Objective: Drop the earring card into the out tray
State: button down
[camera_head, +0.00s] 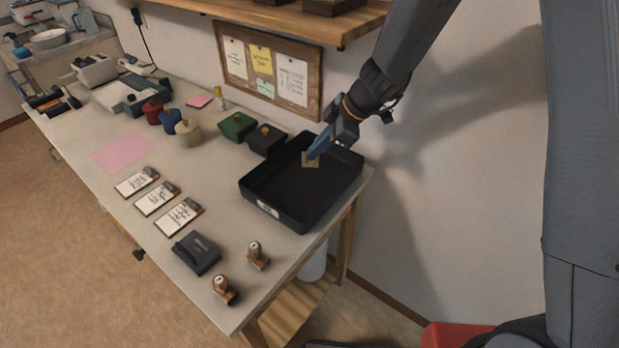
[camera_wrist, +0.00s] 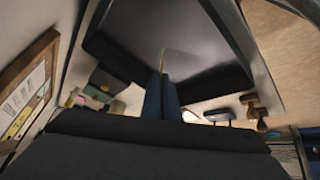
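The earring card (camera_head: 310,159) is a small tan square. My gripper (camera_head: 317,150) is shut on it, with blue fingers close together, and holds it over the back part of the black out tray (camera_head: 262,209). In the wrist view the card (camera_wrist: 163,58) shows as a thin pale edge at the tips of the blue fingers (camera_wrist: 162,80), with the dark tray (camera_wrist: 228,22) beyond it. The tray holds nothing that I can see. How high the card is above the tray floor is hard to tell.
Dark and green boxes (camera_head: 238,126) stand just left of the tray. Two stamps (camera_head: 258,257) and a dark ink pad (camera_head: 197,253) lie in front of it. Several clipboards (camera_head: 154,198) lie further left. The wall with a pinboard (camera_head: 233,62) is close behind.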

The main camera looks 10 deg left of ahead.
jog(key=shift+f, duration=0.9)
jog(key=c, duration=2)
grip_release()
jog(key=shift+r, duration=0.1)
jog(key=shift+b+v, duration=1)
jog(key=shift+v, duration=2.85)
jog(key=shift+s, duration=0.15)
jog(key=s+d+m+h, duration=0.2)
jog(key=s+d+m, duration=0.4)
jog(key=d, duration=0.1)
jog(key=s+d+f+m+h, duration=0.1)
jog(key=s+d+m+h, duration=0.1)
jog(key=s+d+m, duration=0.3)
jog(key=s+d+m+h, duration=0.2)
jog(key=s+d+m, duration=0.4)
jog(key=d+m, duration=0.2)
jog(key=shift+s+d+f, duration=0.2)
jog(key=shift+s+d, duration=0.15)
jog(key=shift+d, duration=0.4)
